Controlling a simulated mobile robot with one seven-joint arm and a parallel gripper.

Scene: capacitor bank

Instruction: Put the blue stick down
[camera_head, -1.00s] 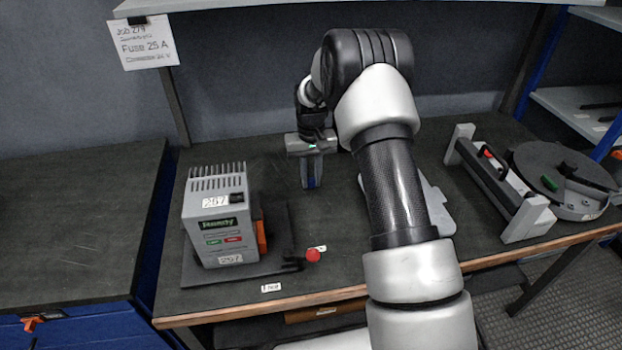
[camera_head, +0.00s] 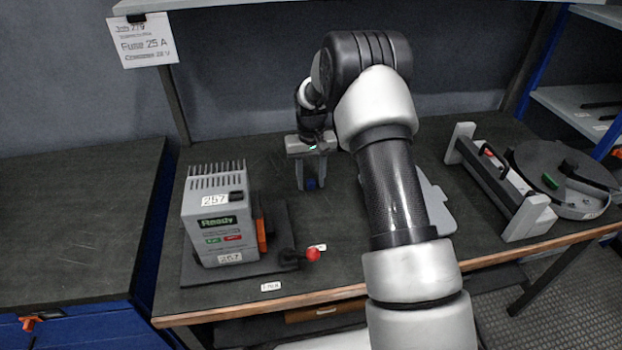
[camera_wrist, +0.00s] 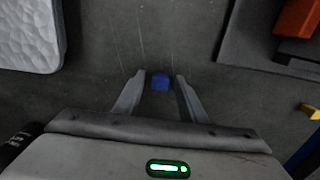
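The blue stick (camera_head: 312,183) is on the dark worktop behind the grey box, between the fingers of my gripper (camera_head: 310,187). In the wrist view the blue stick (camera_wrist: 160,82) shows end-on as a small blue block. My gripper (camera_wrist: 161,75) is open there, with a clear gap on both sides of the stick. The fingers point down at the worktop. How long the stick is cannot be seen from here.
A grey finned box (camera_head: 218,215) on a dark base, with a red-knobbed lever (camera_head: 312,254), stands front left. A grey tray (camera_head: 436,205) lies partly behind my arm. A grey-ended frame (camera_head: 495,185) and a round device (camera_head: 565,180) are at right. The worktop (camera_head: 345,240) between is clear.

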